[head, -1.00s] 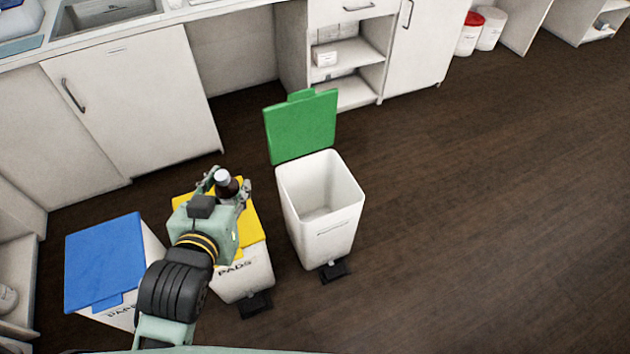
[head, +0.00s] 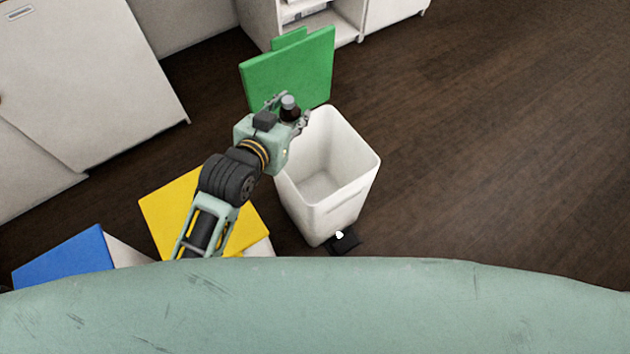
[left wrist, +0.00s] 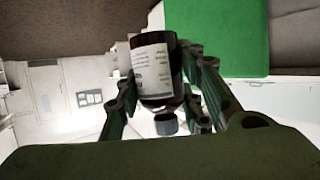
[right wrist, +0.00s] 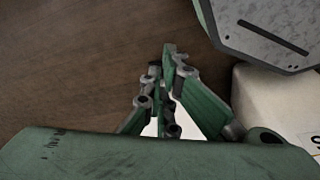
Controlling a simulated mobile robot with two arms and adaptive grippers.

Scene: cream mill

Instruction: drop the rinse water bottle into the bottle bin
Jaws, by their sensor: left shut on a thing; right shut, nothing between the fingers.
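A dark brown bottle (head: 290,111) with a grey-white cap is held in my left gripper (head: 288,110), at the back left rim of the open white bin. In the left wrist view the bottle (left wrist: 152,68) shows a white label, with the fingers (left wrist: 165,105) on both sides of it. The white bin (head: 345,197) has its green lid (head: 288,72) raised; its visible inside looks empty. The bin's printed label cannot be read. My right gripper (right wrist: 165,95) is shut and empty, seen only in the right wrist view, above the brown floor.
A yellow-lidded bin (head: 165,208) and a blue-lidded bin (head: 70,262) stand to the left of the open bin. A black pedal (head: 347,243) is at its front. White cabinets (head: 90,70) line the back. The floor (head: 480,130) to the right is clear.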

